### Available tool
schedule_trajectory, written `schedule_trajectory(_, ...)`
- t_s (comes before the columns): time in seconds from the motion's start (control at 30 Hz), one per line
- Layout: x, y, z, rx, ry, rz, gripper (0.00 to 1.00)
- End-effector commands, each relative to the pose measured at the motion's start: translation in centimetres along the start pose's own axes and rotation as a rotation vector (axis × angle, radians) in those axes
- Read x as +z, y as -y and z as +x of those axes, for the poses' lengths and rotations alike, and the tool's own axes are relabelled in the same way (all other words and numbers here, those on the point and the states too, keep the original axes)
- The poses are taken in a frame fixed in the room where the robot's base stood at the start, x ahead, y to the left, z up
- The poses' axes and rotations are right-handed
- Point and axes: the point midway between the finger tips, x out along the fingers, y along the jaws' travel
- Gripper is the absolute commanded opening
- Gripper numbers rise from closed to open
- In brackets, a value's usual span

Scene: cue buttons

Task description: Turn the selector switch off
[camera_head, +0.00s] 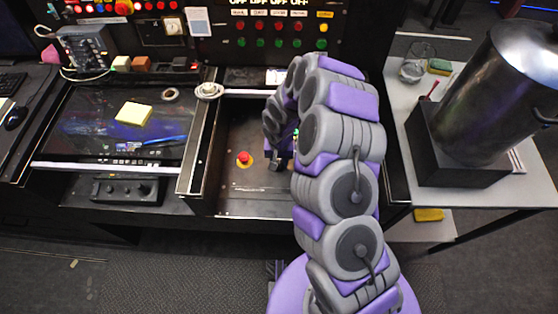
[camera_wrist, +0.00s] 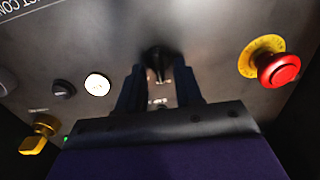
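A black selector switch (camera_wrist: 158,62) with a narrow handle is on the grey panel (camera_wrist: 215,30) in the wrist view. My gripper (camera_wrist: 158,82) is open, with one dark finger on each side of the switch. Whether either finger touches the switch cannot be told. A small label below the switch is too blurred to read. In the head view my gripper (camera_head: 281,163) is over the right part of the recessed panel (camera_head: 240,195), and my arm hides the switch there.
A red mushroom button (camera_wrist: 278,68) on a yellow ring is right of the gripper. A white round button (camera_wrist: 97,84), a black knob (camera_wrist: 62,90) and a yellow switch (camera_wrist: 38,135) are at left. A metal pot (camera_head: 500,95) stands on the right table.

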Motion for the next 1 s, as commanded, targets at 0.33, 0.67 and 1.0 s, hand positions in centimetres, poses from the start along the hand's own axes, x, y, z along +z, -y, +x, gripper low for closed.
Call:
schedule_trajectory(0.33, -0.06, 0.02, 0.18, -0.001, -0.002, 0.0, 0.32)
schedule_trajectory(0.67, -0.08, 0.05, 0.17, -0.001, -0.002, 0.001, 0.01)
schedule_trajectory(1.0, -0.09, 0.11, 0.15, -0.001, -0.003, -0.002, 0.0)
